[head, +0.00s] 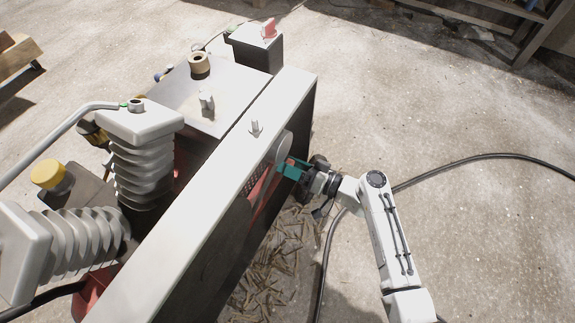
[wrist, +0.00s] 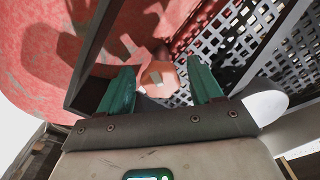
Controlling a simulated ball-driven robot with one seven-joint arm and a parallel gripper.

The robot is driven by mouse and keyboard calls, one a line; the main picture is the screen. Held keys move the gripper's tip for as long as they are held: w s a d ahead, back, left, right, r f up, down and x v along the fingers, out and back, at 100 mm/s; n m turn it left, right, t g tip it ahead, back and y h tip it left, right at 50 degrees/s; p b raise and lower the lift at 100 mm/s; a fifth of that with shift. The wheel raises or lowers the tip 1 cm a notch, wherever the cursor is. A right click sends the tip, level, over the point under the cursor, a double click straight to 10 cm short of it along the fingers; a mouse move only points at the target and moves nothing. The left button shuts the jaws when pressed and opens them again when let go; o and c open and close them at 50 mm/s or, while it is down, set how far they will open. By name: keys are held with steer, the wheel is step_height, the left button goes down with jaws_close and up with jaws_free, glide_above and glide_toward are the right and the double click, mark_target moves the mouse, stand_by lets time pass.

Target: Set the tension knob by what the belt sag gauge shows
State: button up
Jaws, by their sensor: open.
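My gripper (head: 284,168) has its teal fingers at the right side of the machine (head: 225,165), below a pale round disc (head: 283,148). In the wrist view the fingers (wrist: 160,68) are apart. A faceted pale red piece (wrist: 158,80) shows between them; it looks like the tension knob. I cannot tell whether either finger touches it. In the head view it is hidden by the gripper and the machine's side. No belt sag gauge reading can be made out; the disc's face is turned away.
A perforated metal guard (wrist: 222,42) and red bodywork (wrist: 35,60) close in around the fingers. Wood chips (head: 270,268) lie on the floor beside the machine. A black hose (head: 475,157) runs across otherwise open floor on the right.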

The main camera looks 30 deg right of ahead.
steer(key=shift+w+a, duration=0.3)
steer(key=shift+w, duration=0.1)
steer(key=c, duration=1.1)
